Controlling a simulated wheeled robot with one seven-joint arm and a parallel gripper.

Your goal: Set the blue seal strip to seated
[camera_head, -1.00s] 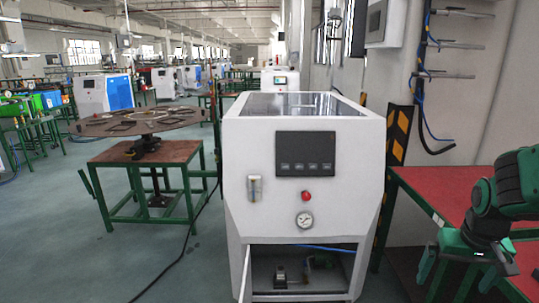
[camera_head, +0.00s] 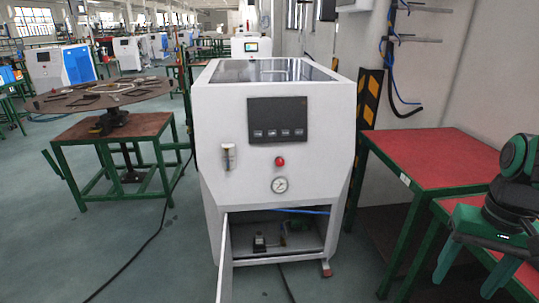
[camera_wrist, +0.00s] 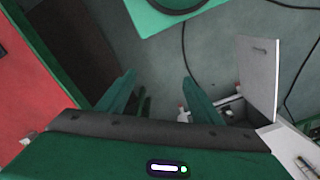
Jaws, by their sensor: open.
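The blue seal strip (camera_head: 300,211) shows as a thin blue line along the upper edge of the open lower compartment of the white generator cabinet (camera_head: 225,182). It runs toward the right side of the opening; its left end is hard to make out, and I cannot tell how it sits in the edge. The cabinet door (camera_head: 225,265) stands open at the left of the compartment. It also shows in the wrist view (camera_wrist: 258,78). My gripper (camera_head: 468,280) is open and empty, to the right of the cabinet and well apart from the strip. Its two fingers show spread in the wrist view (camera_wrist: 158,80).
A red-topped green table (camera_head: 430,153) stands right of the cabinet, near my arm. A green-framed table (camera_head: 120,130) with a round plate stands at left. A black cable (camera_head: 130,262) lies on the floor. Floor in front of the cabinet is mostly clear.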

